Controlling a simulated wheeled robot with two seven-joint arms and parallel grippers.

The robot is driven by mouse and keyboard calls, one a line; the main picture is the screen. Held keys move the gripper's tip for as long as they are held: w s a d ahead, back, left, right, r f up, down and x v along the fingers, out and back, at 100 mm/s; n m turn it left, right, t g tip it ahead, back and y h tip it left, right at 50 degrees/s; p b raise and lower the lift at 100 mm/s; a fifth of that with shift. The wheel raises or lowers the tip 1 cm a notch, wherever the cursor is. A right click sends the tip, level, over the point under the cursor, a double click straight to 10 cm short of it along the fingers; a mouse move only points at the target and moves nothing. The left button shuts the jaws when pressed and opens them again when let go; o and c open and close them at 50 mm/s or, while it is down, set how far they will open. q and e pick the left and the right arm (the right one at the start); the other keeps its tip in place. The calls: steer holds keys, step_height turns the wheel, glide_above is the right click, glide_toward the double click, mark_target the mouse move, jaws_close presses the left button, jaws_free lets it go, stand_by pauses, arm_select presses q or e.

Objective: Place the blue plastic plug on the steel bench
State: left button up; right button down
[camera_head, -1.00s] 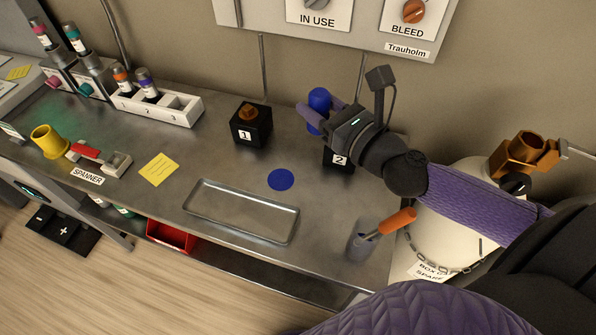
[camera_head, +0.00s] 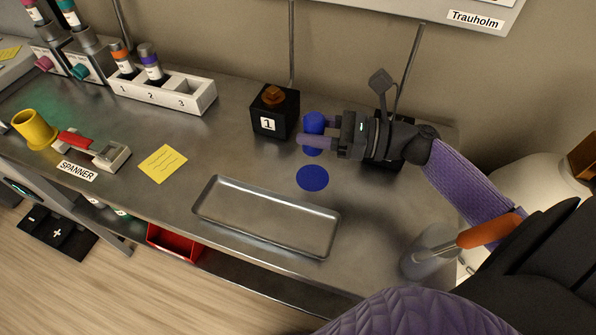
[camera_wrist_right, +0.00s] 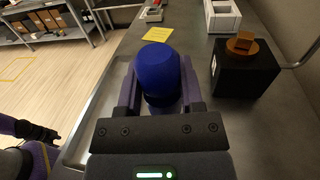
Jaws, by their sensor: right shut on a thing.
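The blue plastic plug (camera_head: 314,124) is a rounded blue piece between the fingers of my right gripper (camera_head: 312,138). In the right wrist view the plug (camera_wrist_right: 157,72) sits between both purple fingers of the gripper (camera_wrist_right: 157,90), which is shut on it. The plug is near the flat blue disc (camera_head: 312,178) on the steel bench (camera_head: 236,150), on its far side in the head view. I cannot tell how high the plug is above the bench.
Black box 1 (camera_head: 274,112) stands just left of the plug. Box 2 is mostly hidden behind my right gripper. A shallow metal tray (camera_head: 322,250) lies in front of the blue disc. A grey cup with an orange-handled tool (camera_head: 425,256) stands at the right.

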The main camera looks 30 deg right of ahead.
step_height(320, 180, down, 8)
steer(key=b, duration=0.3)
steer(key=shift+s, duration=0.15)
steer(key=shift+r, duration=0.15)
steer(key=c, duration=0.7)
jaws_free()
steer(key=shift+f, duration=0.2)
arm_select(q)
steer(key=f, duration=0.1)
steer(key=s+f, duration=0.1)
steer(key=a+f, duration=0.1)
steer(key=shift+s+f, duration=0.2)
steer(key=shift+f, duration=0.2)
arm_select(e)
steer(key=o, duration=0.5)
steer(key=shift+c, duration=0.2)
steer(key=shift+r, duration=0.15)
steer(key=shift+s+d+r, duration=0.1)
steer(key=shift+s+d, duration=0.1)
steer(key=shift+d, duration=0.1)
arm_select(q)
steer(key=shift+w+d+r+p, duration=0.3)
steer(key=shift+r+p, duration=0.3)
arm_select(e)
steer(key=v, duration=1.1)
steer(key=shift+s+d, duration=0.1)
steer(key=shift+s, duration=0.05)
